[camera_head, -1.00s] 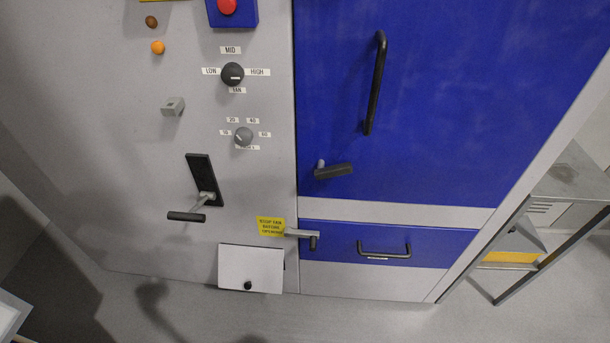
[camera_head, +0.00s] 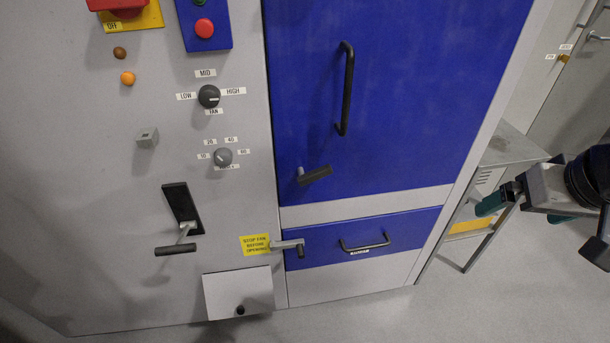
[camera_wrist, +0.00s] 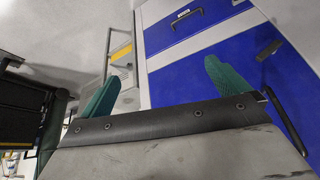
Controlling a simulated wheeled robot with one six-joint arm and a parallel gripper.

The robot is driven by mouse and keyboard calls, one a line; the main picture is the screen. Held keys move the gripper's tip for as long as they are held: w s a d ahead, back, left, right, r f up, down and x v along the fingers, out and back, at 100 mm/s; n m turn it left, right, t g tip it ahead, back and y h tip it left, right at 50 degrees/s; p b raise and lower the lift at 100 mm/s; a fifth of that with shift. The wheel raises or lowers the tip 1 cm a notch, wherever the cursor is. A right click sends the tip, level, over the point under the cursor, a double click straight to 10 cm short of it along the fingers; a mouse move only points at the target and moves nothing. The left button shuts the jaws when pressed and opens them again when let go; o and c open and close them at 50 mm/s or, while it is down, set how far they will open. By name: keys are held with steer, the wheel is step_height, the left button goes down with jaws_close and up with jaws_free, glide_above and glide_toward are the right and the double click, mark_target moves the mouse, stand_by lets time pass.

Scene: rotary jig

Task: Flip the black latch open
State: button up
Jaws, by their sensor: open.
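A latch (camera_head: 289,245) with a pale arm and a black grip lies across the seam at the left of the blue drawer (camera_head: 402,229). A dark turn handle (camera_head: 315,176) sits above it on the blue door (camera_head: 405,90), and also shows in the wrist view (camera_wrist: 268,50). Which one is the task's black latch is not certain. My gripper (camera_head: 522,212) is at the far right, apart from the cabinet front and well right of both. In the wrist view its teal fingers (camera_wrist: 165,86) are spread and empty.
A black-plated lever (camera_head: 178,230) and a white flap box (camera_head: 238,294) are on the grey panel left of the latch. A yellow label (camera_head: 254,245) is beside the latch. A metal side table (camera_head: 505,150) stands right of the cabinet. The floor in front is clear.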

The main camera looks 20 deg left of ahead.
mark_target(316, 177)
steer(key=w+a+f+n+t+y, duration=0.1)
steer(key=w+a+f+t, duration=0.2)
steer(key=a, duration=0.4)
steer(key=w+a+f+n+t+y, duration=0.1)
steer(key=w+a+f+n, duration=0.15)
steer(key=w+a, duration=0.35)
steer(key=w+a+f+n+t+y, duration=0.1)
steer(key=w+a+f+t, duration=0.15)
steer(key=a, duration=0.55)
steer(key=s+a+f+n+t+y, duration=0.2)
steer(key=s+a+f, duration=0.15)
steer(key=a, duration=0.25)
steer(key=s+a+f+n+t+y, duration=0.2)
steer(key=a+f, duration=0.2)
steer(key=a, duration=0.2)
steer(key=shift+m, duration=0.25)
steer(key=x, duration=0.7)
steer(key=shift+w+a+r, duration=0.2)
steer(key=shift+a+r, duration=0.05)
steer(key=shift+a, duration=0.1)
